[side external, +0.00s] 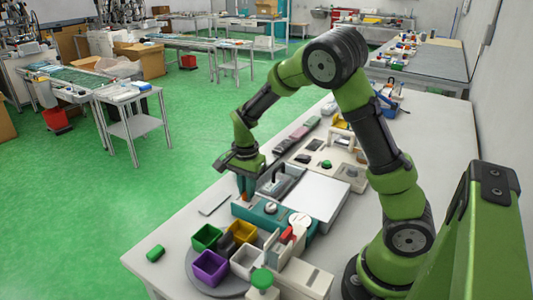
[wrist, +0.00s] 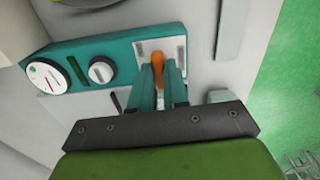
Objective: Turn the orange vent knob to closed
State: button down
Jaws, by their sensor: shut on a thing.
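The orange vent knob (wrist: 157,62) sits on a small white plate (wrist: 173,47) at one end of a teal panel (wrist: 130,48). In the wrist view its tip shows between the two teal fingers of my gripper (wrist: 159,80), which are shut on it. The fingers hide most of the knob, and I cannot read the setting it points to. In the side external view my gripper (side external: 246,188) points down at the left end of the panel (side external: 254,216), with a bit of orange at the fingertips.
On the same panel are a white knob (wrist: 102,69) and a round dial (wrist: 46,77) with red and green marks. Purple (side external: 209,268), green (side external: 207,237), yellow and white bins stand in front. A flat light-grey plate (side external: 316,197) lies behind the panel.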

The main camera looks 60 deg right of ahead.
jog(key=shift+r+m, duration=0.1)
jog(key=shift+m, duration=0.3)
jog(key=c, duration=1.1)
grip_release()
notch_tip(320, 180, up, 17)
jog(key=shift+f, duration=0.1)
